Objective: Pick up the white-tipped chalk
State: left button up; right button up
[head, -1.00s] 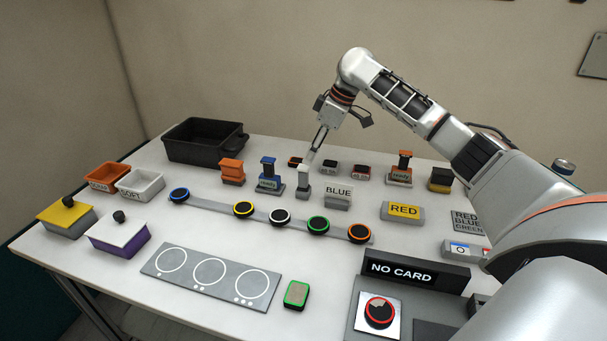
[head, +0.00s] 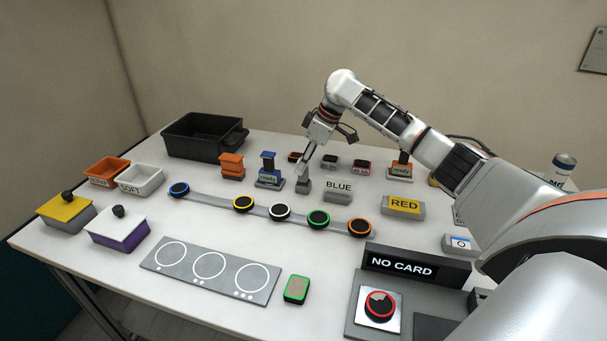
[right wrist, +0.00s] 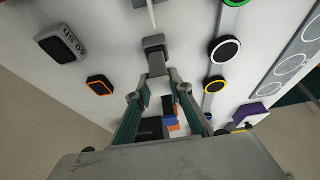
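A small dark grey block (head: 303,186) stands at the back middle of the table in the head view, under my right gripper (head: 305,174). The gripper hides most of its top, and I cannot make out the white tip in the head view. In the right wrist view my right gripper (right wrist: 160,85) has its two fingers apart, one on each side of a pale piece and the grey block (right wrist: 156,64). I cannot tell whether the fingers touch it. My left gripper is not in view.
Several coloured pucks lie on a grey strip (head: 262,212) in front. A black bin (head: 205,137) stands at the back left. The table's front left is partly clear.

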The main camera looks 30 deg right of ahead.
grip_shut()
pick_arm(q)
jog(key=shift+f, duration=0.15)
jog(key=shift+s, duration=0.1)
pick_arm(e)
jog(key=shift+r, duration=0.1)
jog(key=shift+r, duration=0.55)
notch_tip(320, 180, up, 7)
jog(key=shift+w+r+p, duration=0.1)
jog(key=shift+p, duration=0.55)
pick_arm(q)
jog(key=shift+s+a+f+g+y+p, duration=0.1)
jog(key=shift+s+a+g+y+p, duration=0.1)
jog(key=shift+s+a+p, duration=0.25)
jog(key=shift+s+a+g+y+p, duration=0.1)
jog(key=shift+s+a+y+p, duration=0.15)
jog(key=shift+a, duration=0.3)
pick_arm(e)
notch_tip(320, 180, up, 12)
jog(key=shift+f, duration=0.25)
